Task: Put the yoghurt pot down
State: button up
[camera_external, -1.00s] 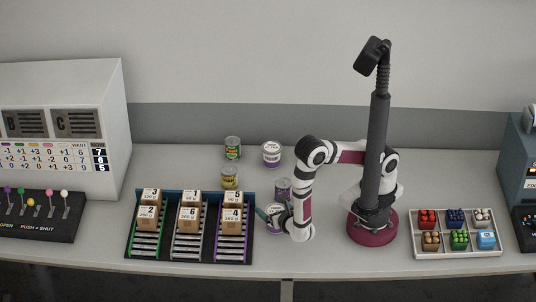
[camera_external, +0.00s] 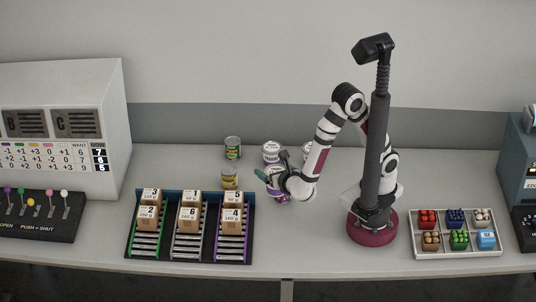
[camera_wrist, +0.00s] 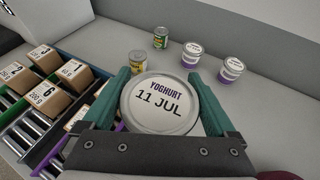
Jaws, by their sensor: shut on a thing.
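The yoghurt pot, with a round white lid marked YOGHURT 11 JUL (camera_wrist: 158,104), sits between the two green fingers of my gripper (camera_wrist: 160,98) in the wrist view. My gripper is shut on it, one finger on each side. In the external view my gripper (camera_external: 268,179) is over the counter (camera_external: 310,225), behind the right-hand roller lane. There it covers most of the pot, with a purple bit (camera_external: 284,199) showing below. I cannot tell whether the pot's base touches the counter.
Two more yoghurt pots (camera_wrist: 192,54) (camera_wrist: 231,70) stand farther back. Two cans (camera_external: 232,147) (camera_external: 230,178) stand to the left. The roller rack (camera_external: 190,256) with numbered boxes is at front left. A compartment tray (camera_external: 456,250) is at right.

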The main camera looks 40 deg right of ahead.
jog(key=w+d+m+g+h, duration=0.1)
jog(key=w+d+m+h, duration=0.15)
jog(key=d, duration=0.35)
jog(key=w+d+m+g+h, duration=0.1)
jog(key=w+d+m+h, duration=0.1)
jog(key=w+d, duration=0.25)
jog(key=s+d+m+g+h, duration=0.2)
jog(key=d+m+g, duration=0.3)
jog(key=d, duration=1)
jog(key=s+d+m+g+h, duration=0.2)
jog(key=d+m+g, duration=0.25)
jog(key=d, duration=1.05)
jog(key=shift+g, duration=0.55)
jog(key=f, duration=1.5)
jog(key=shift+s+d, duration=0.2)
jog(key=shift+d, duration=0.1)
jog(key=o, duration=1.2)
jog(key=shift+f, duration=0.1)
